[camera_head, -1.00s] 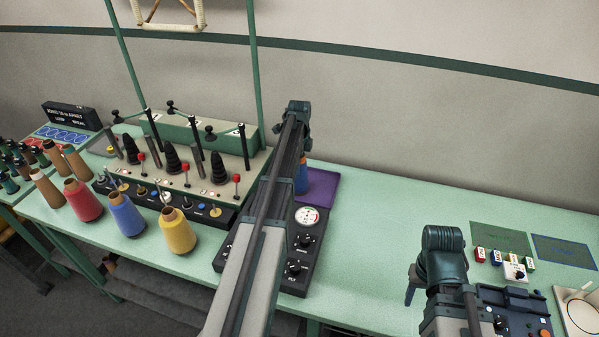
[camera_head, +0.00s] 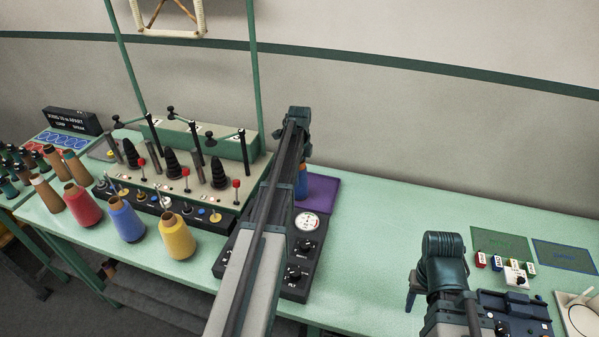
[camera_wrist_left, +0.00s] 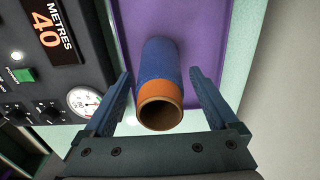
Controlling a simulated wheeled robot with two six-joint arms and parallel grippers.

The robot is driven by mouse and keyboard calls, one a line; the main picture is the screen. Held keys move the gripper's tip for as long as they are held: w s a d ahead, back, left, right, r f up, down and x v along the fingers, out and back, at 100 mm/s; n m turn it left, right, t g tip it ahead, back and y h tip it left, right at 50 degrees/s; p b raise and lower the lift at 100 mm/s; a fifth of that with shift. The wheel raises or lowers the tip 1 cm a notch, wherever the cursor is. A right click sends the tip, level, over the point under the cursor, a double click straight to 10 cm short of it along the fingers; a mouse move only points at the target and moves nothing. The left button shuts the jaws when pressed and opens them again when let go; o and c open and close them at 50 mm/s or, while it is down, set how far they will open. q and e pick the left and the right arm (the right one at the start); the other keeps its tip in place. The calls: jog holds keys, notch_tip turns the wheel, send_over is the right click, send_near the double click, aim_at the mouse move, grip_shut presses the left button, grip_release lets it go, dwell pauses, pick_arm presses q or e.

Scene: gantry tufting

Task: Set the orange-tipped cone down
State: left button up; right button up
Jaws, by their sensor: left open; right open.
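The blue cone with an orange tip (camera_wrist_left: 158,68) is on the purple pad (camera_wrist_left: 212,30) in the left wrist view, its open tip facing the camera. My left gripper (camera_wrist_left: 160,76) is open, with one finger on each side of the cone and a visible gap to each. In the head view, the cone (camera_head: 301,182) shows partly beside my left arm, in front of the purple pad (camera_head: 322,192). The left fingers are hidden there. My right gripper (camera_head: 413,289) is over the right part of the table, apart from the cone, with its jaws mostly hidden.
A black control box with a dial (camera_head: 307,222) stands close to the pad; it also fills the left of the wrist view. Red, blue and yellow cones (camera_head: 177,236) stand left of my arm, before a rack of spindles (camera_head: 190,165). The table between my arms is clear.

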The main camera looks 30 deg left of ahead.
pick_arm(q)
notch_tip(320, 180, up, 12)
jog(key=p, duration=1.2)
jog(key=shift+d, duration=0.1)
jog(key=s+d+n, duration=0.3)
jog(key=s+d, duration=0.3)
jog(key=d, duration=0.6)
jog(key=s+d+n, duration=0.3)
jog(key=s+d, duration=0.3)
jog(key=d, duration=0.7)
jog(key=s+d+n+y, duration=0.1)
jog(key=s+d+n, duration=0.4)
jog(key=s+d, duration=0.7)
jog(key=s, duration=0.3)
jog(key=shift+s+n, duration=0.25)
jog(key=shift+n, duration=0.15)
